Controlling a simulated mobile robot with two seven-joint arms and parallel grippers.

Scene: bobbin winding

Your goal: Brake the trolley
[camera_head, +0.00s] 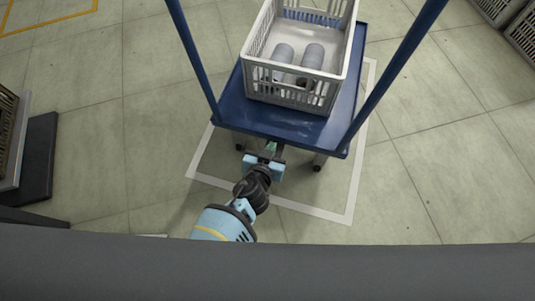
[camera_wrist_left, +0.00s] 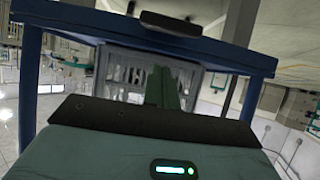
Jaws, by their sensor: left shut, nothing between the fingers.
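The blue trolley (camera_head: 290,125) stands inside a white floor outline, with its near edge towards me. Its blue edge and posts also show in the left wrist view (camera_wrist_left: 225,52). My left gripper (camera_head: 270,148) is at the trolley's near edge, left of its middle; its closed green fingers show in the left wrist view (camera_wrist_left: 170,88), with nothing between them. A dark flat piece (camera_wrist_left: 165,21) shows beside the trolley edge in the wrist view; it may be the brake pedal. I cannot tell whether the fingers touch it. My right gripper is not in view.
A white slatted crate (camera_head: 290,95) with grey cylinders (camera_head: 313,56) sits on the trolley. Dark casters (camera_head: 319,162) show below its near edge. The white floor outline (camera_head: 308,210) surrounds it.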

